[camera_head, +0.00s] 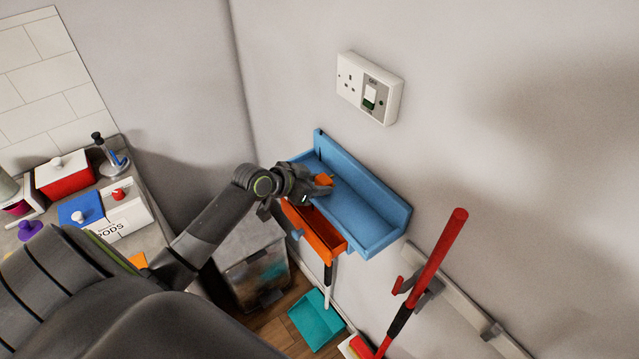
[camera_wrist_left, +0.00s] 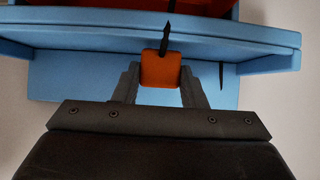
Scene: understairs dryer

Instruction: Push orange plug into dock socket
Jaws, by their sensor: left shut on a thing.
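My left gripper (camera_head: 318,184) is shut on the orange plug (camera_head: 323,180), at the left part of a blue wall shelf (camera_head: 375,215). In the left wrist view, the plug (camera_wrist_left: 160,70) is a small rounded orange block between the two fingers (camera_wrist_left: 160,85). A dark pointed piece (camera_wrist_left: 168,35) shows just beyond it, in front of the blue shelf edge (camera_wrist_left: 75,40). I cannot tell whether the plug touches the shelf. No dock socket can be clearly made out. My right gripper is not in view.
A white wall socket (camera_head: 370,88) is above. A counter with boxes (camera_head: 65,175) is at left, and a bin (camera_head: 255,270) is below.

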